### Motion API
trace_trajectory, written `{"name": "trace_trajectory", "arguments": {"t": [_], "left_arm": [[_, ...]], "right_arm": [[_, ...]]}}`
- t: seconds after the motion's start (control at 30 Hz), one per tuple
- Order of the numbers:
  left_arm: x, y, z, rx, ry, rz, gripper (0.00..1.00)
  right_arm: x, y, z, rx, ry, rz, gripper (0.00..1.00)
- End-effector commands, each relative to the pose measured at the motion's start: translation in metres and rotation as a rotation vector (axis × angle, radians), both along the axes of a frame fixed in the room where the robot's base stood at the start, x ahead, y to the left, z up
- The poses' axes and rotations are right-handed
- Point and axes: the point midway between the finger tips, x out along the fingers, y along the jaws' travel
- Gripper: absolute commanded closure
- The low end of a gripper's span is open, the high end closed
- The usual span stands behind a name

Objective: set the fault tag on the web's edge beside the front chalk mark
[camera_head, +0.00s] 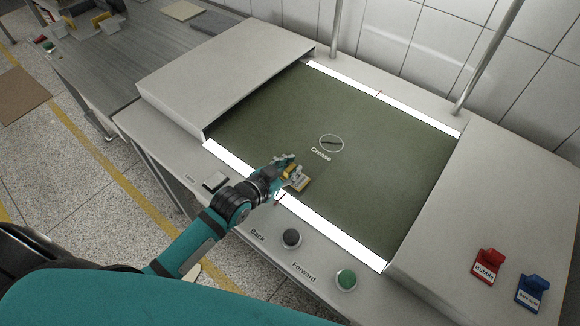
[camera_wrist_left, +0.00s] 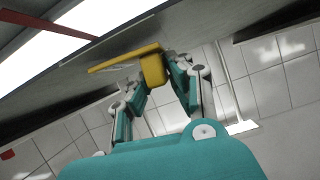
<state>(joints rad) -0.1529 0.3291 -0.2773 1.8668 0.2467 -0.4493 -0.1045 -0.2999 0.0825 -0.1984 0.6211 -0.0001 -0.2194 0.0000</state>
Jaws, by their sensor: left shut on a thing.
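The fault tag (camera_head: 302,183) is a small yellow clip-like piece, held in my left gripper (camera_head: 288,169) over the near edge of the green web (camera_head: 290,110). In the left wrist view the yellow tag (camera_wrist_left: 125,62) sits between the fingers of my left gripper (camera_wrist_left: 165,65), which is shut on it. The front chalk mark (camera_head: 279,198) is a short dark red line at the near white strip, just below the gripper. A red line (camera_wrist_left: 45,22) crosses the white strip in the left wrist view. I cannot tell whether the tag touches the web. My right gripper is not in view.
A circled flaw labelled Crease (camera_head: 331,144) is on the web. Another red mark (camera_head: 378,94) is on the far strip. A black button (camera_head: 291,238) and a green button (camera_head: 346,279) are on the front panel.

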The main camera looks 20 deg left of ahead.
Motion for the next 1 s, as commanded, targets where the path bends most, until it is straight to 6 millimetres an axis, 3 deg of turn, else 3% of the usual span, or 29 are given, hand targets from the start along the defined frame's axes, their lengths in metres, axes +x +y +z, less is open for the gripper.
{"name": "trace_trajectory", "arguments": {"t": [0.27, 0.3, 0.5, 0.77, 1.0], "left_arm": [[0.0, 0.0, -0.009, 0.0, 0.0, 0.001, 1.0], [-0.001, 0.0, -0.01, 0.0, 0.001, 0.0, 0.81], [-0.001, 0.0, -0.009, 0.0, 0.0, 0.001, 0.59], [-0.002, 0.001, -0.008, 0.0, -0.001, 0.001, 0.59], [-0.03, 0.011, 0.003, 0.001, 0.0, 0.0, 0.59]], "right_arm": [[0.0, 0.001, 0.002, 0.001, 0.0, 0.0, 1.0], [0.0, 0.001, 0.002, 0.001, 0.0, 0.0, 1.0], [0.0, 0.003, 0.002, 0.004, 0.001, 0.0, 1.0], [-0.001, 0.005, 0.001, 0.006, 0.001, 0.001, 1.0], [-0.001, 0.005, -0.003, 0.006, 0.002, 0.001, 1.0]]}}
